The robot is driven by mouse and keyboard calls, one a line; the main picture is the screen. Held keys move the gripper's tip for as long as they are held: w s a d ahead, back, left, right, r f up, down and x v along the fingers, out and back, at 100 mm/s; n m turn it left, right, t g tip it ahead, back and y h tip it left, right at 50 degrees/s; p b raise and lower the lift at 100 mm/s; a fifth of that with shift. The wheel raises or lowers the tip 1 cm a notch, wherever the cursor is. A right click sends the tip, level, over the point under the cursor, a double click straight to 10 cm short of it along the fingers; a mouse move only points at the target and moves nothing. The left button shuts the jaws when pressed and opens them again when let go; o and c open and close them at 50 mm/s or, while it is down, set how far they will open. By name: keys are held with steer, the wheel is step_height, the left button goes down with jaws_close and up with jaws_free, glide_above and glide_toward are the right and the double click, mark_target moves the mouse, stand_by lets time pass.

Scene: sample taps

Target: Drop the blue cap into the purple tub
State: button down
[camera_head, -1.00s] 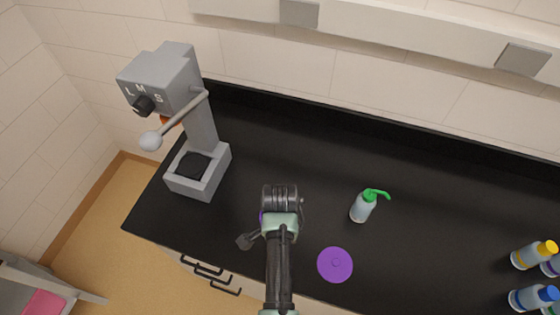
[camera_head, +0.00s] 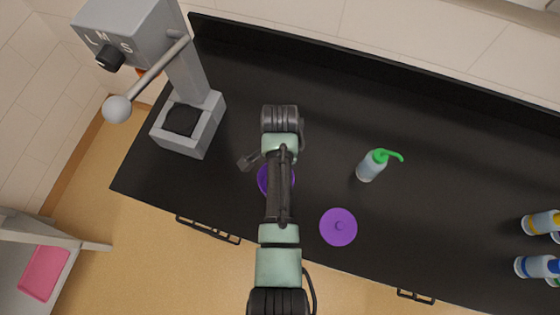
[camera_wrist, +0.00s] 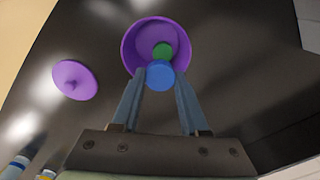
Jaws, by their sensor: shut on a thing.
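The blue cap (camera_wrist: 160,76) is between the fingertips of my gripper (camera_wrist: 160,84), which is shut on it. In the wrist view it overlaps the near rim of the purple tub (camera_wrist: 129,49); its height above the tub is hard to tell. A small green round thing (camera_wrist: 161,50) shows in the tub opening, partly behind the blue cap. In the head view the purple tub (camera_head: 262,179) is mostly covered by my arm, and the cap and fingers are hidden.
A purple lid (camera_head: 338,227) lies right of the tub. A wash bottle with a green spout (camera_head: 368,169) stands behind it. A grey machine (camera_head: 182,125) stands at the left; several bottles (camera_head: 540,223) are at the far right. The black counter (camera_head: 440,200) is otherwise mostly clear.

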step_height(320, 180, down, 2)
steer(key=shift+f+b, duration=0.1)
steer(key=shift+b, duration=0.5)
steer(key=shift+c, duration=1.7)
jaws_free()
step_height(320, 180, up, 13)
steer(key=shift+p, duration=0.4)
